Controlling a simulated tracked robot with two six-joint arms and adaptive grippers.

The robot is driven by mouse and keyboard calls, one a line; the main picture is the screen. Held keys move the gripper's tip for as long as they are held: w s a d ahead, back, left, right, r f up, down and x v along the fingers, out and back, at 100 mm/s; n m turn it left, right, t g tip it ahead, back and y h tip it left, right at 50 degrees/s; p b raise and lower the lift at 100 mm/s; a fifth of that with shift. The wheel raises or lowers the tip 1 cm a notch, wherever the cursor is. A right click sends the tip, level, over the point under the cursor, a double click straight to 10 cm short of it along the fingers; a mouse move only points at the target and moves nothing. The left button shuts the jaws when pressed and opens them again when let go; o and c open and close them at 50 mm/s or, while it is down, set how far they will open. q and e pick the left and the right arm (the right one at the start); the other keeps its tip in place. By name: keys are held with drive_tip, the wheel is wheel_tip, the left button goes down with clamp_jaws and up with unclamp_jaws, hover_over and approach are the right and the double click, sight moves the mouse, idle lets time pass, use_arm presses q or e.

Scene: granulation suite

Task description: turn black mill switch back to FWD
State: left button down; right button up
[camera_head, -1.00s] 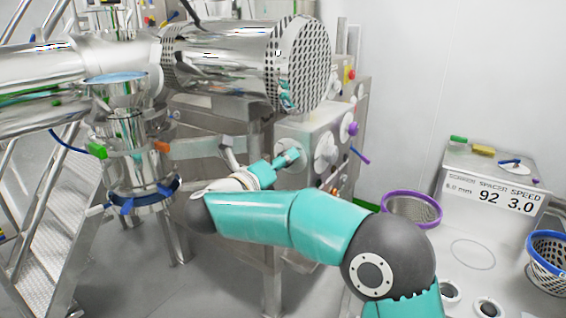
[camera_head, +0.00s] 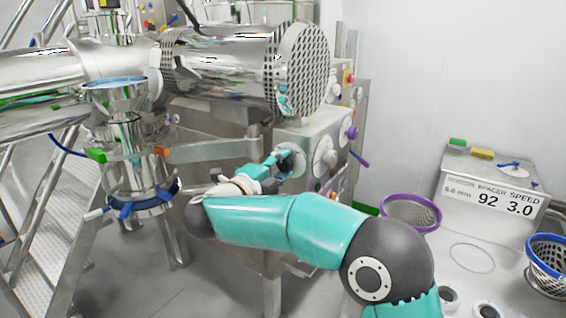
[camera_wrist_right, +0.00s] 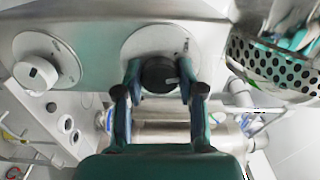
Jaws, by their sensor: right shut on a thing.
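The black mill switch (camera_wrist_right: 158,75) is a round black knob on a pale round dial plate (camera_wrist_right: 140,43), with a small light mark on its right side in the wrist view. The dial's lettering is too small to read. My right gripper (camera_wrist_right: 160,79) has one finger on each side of the knob and is shut on it. In the head view the same gripper (camera_head: 281,161) reaches the left dial plate (camera_head: 293,158) on the steel cabinet, and its fingers hide most of the knob. My left gripper is in neither view.
A white knob (camera_wrist_right: 36,74) on a second dial sits left of the black one in the wrist view. A perforated steel drum (camera_head: 303,68) hangs just above the cabinet. A purple knob (camera_head: 352,132) and a purple-rimmed basket (camera_head: 411,212) are to the right.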

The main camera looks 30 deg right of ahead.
drive_tip(key=n+p, duration=0.2)
drive_tip(key=n, duration=0.2)
drive_tip(key=shift+a+f, duration=0.1)
drive_tip(key=shift+f, duration=0.1)
drive_tip(key=shift+f+n+p, duration=0.1)
drive_tip(key=shift+n+p, duration=0.4)
drive_tip(key=shift+n, duration=0.6)
drive_tip(key=o, duration=1)
drive_tip(key=shift+o, duration=0.7)
drive_tip(key=shift+w, duration=0.1)
drive_tip(key=shift+a+r, duration=0.1)
drive_tip(key=shift+r, duration=0.1)
drive_tip(key=v, duration=1.2)
